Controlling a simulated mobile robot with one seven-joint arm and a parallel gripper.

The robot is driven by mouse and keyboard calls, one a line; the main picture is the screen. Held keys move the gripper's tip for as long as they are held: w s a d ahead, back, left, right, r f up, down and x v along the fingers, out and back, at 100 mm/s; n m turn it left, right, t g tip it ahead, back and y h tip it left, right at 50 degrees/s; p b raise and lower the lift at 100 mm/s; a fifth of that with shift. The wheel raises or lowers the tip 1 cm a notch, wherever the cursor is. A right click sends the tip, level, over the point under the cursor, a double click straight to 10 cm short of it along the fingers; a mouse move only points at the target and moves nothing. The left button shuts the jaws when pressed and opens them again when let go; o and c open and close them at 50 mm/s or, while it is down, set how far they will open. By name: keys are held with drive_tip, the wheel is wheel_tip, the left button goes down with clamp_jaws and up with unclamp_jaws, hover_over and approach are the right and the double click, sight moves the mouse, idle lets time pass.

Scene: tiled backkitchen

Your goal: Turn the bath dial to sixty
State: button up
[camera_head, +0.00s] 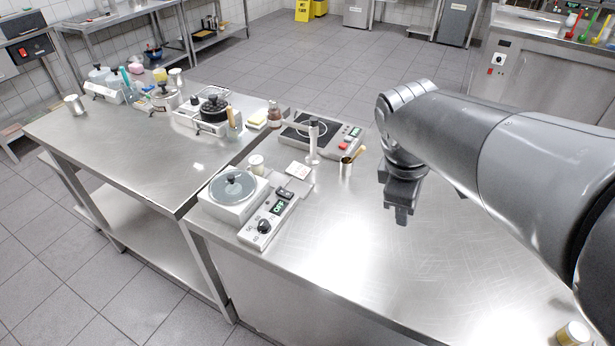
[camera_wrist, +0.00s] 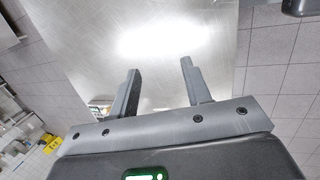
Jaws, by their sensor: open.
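The bath (camera_head: 233,190) is a white square unit with a round lid, near the left end of the front steel table. Its control panel runs along its right side, with a black dial (camera_head: 264,226) at the near end and numbers printed around it. A small display (camera_head: 279,207) behind the dial is lit green; it seems to read OFF. My gripper (camera_head: 402,218) hangs above the table, well to the right of the bath and touching nothing. In the wrist view its two fingers (camera_wrist: 160,82) stand apart with nothing between them. The bath is not recognisable in the wrist view.
A hotplate (camera_head: 318,133), a small cup with a stick (camera_head: 346,167) and a white cylinder on a stand (camera_head: 313,140) stand behind the bath. A small jar (camera_head: 572,334) is at the front right. The steel table between bath and gripper is clear.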

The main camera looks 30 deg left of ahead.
drive_tip(key=a+f+n+g, duration=0.1)
drive_tip(key=a+f+n, duration=0.2)
drive_tip(key=a+n, duration=0.95)
drive_tip(key=n+g+y, duration=0.2)
drive_tip(key=n, duration=0.6)
hover_over(263, 222)
wheel_tip(263, 222, down, 2)
drive_tip(key=shift+m, duration=0.25)
wheel_tip(263, 222, down, 11)
clamp_jaws()
